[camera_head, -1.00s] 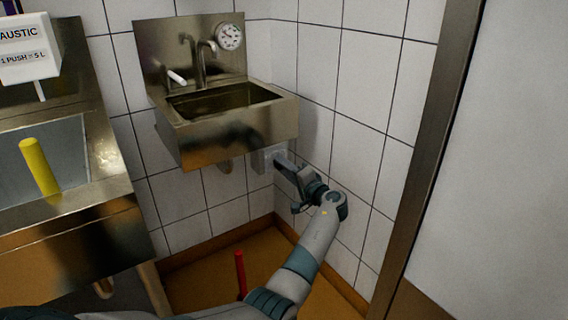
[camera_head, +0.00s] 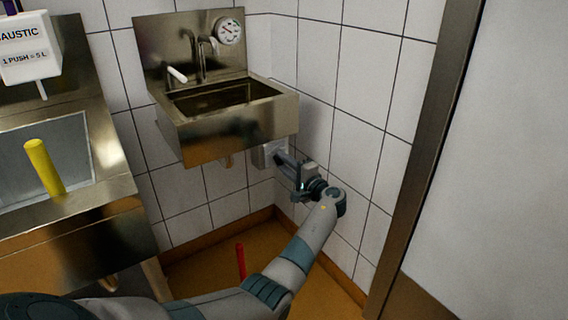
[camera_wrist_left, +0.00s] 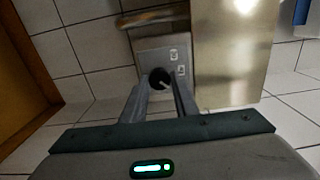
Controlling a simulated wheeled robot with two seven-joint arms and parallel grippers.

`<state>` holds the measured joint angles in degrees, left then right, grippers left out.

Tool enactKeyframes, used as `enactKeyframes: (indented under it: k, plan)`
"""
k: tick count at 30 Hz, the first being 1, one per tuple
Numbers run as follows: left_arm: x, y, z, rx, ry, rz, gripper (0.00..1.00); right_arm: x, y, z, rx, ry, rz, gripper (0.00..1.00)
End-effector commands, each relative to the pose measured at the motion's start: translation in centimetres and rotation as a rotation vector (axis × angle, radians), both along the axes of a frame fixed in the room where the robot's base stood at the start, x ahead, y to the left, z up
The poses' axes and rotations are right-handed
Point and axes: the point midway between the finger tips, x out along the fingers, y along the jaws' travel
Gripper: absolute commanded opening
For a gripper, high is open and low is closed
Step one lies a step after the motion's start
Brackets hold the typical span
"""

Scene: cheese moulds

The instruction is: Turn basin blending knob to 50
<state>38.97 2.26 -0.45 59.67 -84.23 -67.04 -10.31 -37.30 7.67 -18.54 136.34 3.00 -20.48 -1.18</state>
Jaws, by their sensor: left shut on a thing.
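The blending knob is a dark round knob (camera_wrist_left: 160,76) with a pale pointer mark, on a grey box (camera_wrist_left: 150,48) with small printed symbols. In the head view this box (camera_head: 262,155) is on the wall under the right end of the steel basin (camera_head: 238,132). My left gripper (camera_wrist_left: 161,88) is shut on the knob, one finger on each side. In the head view my left gripper (camera_head: 280,160) reaches the box and mostly hides the knob. A round dial gauge (camera_head: 229,31) is on the basin's backsplash; its figures are too small to read. My right gripper is not in view.
The basin's underside and a pipe (camera_head: 228,160) are close to my left gripper. A tiled wall (camera_head: 350,130) is right beside it. A steel sink with a yellow cylinder (camera_head: 43,168) stands at the left. A red rod (camera_head: 240,262) stands near the floor.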

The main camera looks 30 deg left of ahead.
Motion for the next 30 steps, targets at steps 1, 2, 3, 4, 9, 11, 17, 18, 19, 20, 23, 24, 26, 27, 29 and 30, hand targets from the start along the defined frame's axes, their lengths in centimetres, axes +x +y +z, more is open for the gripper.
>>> enactKeyframes:
  k: [1,2,3,4,9,11,17,18,19,20,23,24,26,27,29,30]
  plan:
    - [0.1,0.0,0.2,0.001,-0.002,-0.003,0.04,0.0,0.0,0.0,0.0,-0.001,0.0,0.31]
    - [0.1,0.0,0.2,0.001,-0.002,-0.003,0.04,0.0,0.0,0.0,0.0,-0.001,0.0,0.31]
    - [0.1,0.0,0.2,0.001,-0.002,-0.003,0.34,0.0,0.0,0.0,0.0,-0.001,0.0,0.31]
    - [0.1,0.0,0.2,0.001,-0.002,-0.002,0.41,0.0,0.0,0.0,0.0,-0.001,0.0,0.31]
    - [0.1,0.0,0.1,0.001,-0.001,-0.001,0.44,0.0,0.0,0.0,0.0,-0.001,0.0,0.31]
    - [0.0,0.0,0.1,0.001,-0.001,-0.001,0.44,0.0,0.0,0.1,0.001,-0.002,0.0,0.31]
    - [-0.1,-0.3,0.0,0.001,-0.001,-0.001,0.44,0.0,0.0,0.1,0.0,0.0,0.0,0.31]
    - [-0.1,-0.5,0.0,0.001,-0.001,-0.002,0.44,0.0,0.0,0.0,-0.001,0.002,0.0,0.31]
    - [-0.2,-0.7,0.1,0.001,-0.001,-0.002,0.44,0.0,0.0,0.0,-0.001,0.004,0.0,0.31]
    - [-0.3,-0.9,0.1,0.001,-0.001,-0.002,0.44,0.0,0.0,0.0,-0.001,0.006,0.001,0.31]
    - [-0.7,-1.9,0.0,0.0,-0.001,-0.003,0.44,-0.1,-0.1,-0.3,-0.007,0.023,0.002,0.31]
    - [-0.9,-2.4,0.0,-0.001,-0.001,-0.002,0.44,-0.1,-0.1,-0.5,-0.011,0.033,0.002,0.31]
    - [-1.2,-3.2,0.0,-0.002,-0.001,-0.003,0.44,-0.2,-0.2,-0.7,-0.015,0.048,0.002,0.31]
    - [-1.5,-3.8,0.0,-0.002,-0.001,-0.003,0.44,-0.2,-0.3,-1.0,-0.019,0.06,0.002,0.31]
    - [-1.9,-4.9,0.0,-0.003,-0.002,-0.003,0.44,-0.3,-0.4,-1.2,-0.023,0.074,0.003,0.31]
    - [-2.2,-5.6,0.0,-0.002,-0.001,-0.004,0.44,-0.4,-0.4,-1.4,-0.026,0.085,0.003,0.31]
